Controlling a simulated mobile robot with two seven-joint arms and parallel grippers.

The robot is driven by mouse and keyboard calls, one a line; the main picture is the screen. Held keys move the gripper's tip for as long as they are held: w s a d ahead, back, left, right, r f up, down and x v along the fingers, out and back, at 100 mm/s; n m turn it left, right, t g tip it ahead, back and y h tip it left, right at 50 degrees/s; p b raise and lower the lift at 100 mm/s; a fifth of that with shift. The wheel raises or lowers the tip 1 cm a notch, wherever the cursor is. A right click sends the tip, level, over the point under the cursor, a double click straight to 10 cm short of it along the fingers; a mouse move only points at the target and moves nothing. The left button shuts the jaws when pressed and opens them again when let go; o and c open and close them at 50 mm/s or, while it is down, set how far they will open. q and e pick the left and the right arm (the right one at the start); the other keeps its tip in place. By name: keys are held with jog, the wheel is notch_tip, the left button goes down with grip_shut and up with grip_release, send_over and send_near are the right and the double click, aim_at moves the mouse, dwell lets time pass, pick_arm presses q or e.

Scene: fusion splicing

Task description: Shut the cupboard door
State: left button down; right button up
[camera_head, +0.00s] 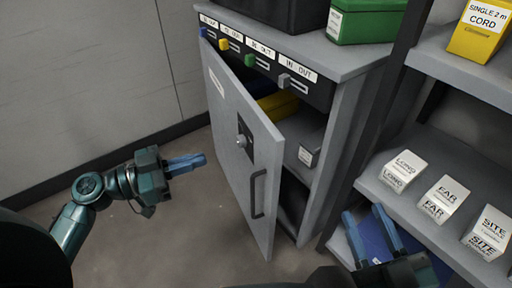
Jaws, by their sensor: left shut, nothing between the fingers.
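The grey cupboard door (228,118) stands ajar, its free edge swung out from the cupboard (335,130). Through the gap I see a yellow item (278,104) and a grey box with a white label (306,147) inside. My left gripper (200,160) is shut and empty, left of the door's outer face, apart from it. My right gripper (367,217) has its two blue fingers apart at the lower right, in front of the shelf unit, right of the cupboard.
White labelled boxes (405,171) stand on the shelf (400,204) at right; a yellow cord box (481,28) is above. A green box (366,21) and a black case sit on the cupboard top. Open floor (185,225) lies left of the door, before a grey wall.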

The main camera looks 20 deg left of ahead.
aim_at(264, 140)
pick_arm(q)
jog(key=x, duration=1.3)
jog(key=shift+p, duration=0.35)
pick_arm(e)
jog(key=shift+r, duration=0.1)
pick_arm(q)
jog(key=shift+s, duration=0.1)
